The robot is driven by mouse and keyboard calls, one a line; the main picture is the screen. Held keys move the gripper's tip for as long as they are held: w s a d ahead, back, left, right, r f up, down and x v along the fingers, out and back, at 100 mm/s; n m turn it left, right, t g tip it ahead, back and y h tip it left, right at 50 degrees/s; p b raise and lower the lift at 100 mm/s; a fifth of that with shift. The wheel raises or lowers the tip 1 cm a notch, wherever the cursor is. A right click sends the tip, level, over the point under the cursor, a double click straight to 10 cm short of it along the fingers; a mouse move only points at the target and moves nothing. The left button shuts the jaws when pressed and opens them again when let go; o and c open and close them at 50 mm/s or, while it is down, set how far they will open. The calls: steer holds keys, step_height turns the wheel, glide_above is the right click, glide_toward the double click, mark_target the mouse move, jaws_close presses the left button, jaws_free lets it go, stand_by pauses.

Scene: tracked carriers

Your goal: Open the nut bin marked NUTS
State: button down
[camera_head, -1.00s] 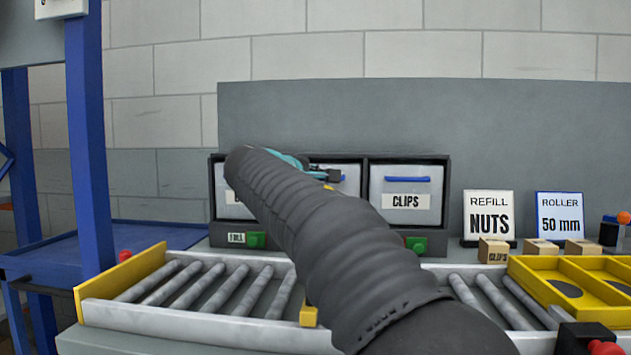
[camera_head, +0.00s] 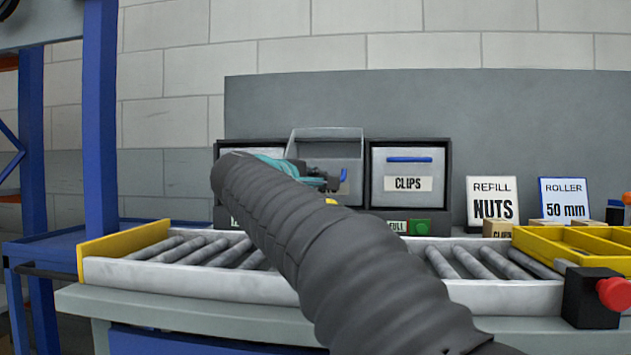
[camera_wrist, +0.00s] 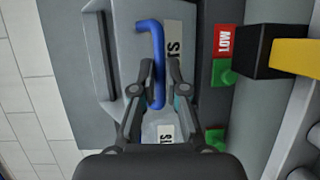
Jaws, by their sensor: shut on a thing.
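The middle bin (camera_head: 326,146) of the bin row sits pulled forward and tilted out of its housing, its pale rim and inside showing above my arm. In the wrist view, its front (camera_wrist: 130,50) carries a blue handle (camera_wrist: 149,27) and a label (camera_wrist: 173,40) of which only the last letters, "TS", show. My gripper (camera_wrist: 161,72) is shut on the blue handle, one finger on each side of it. In the head view, my gripper (camera_head: 325,180) is in front of this bin and my arm hides most of its front.
The closed CLIPS bin (camera_head: 403,170) is to the right; another bin (camera_head: 236,153) is mostly hidden at left. A red LOW tag (camera_wrist: 223,39) is beside the bin. A roller conveyor (camera_head: 190,272) runs in front. A REFILL NUTS sign (camera_head: 491,201) stands right.

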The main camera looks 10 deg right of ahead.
steer(key=shift+f, duration=1.05)
steer(key=c, duration=1.2)
jaws_free()
steer(key=shift+w+d, duration=0.15)
steer(key=shift+d, duration=0.05)
steer(key=v, duration=1.2)
steer(key=shift+a+r, duration=0.15)
steer(key=shift+a, duration=0.05)
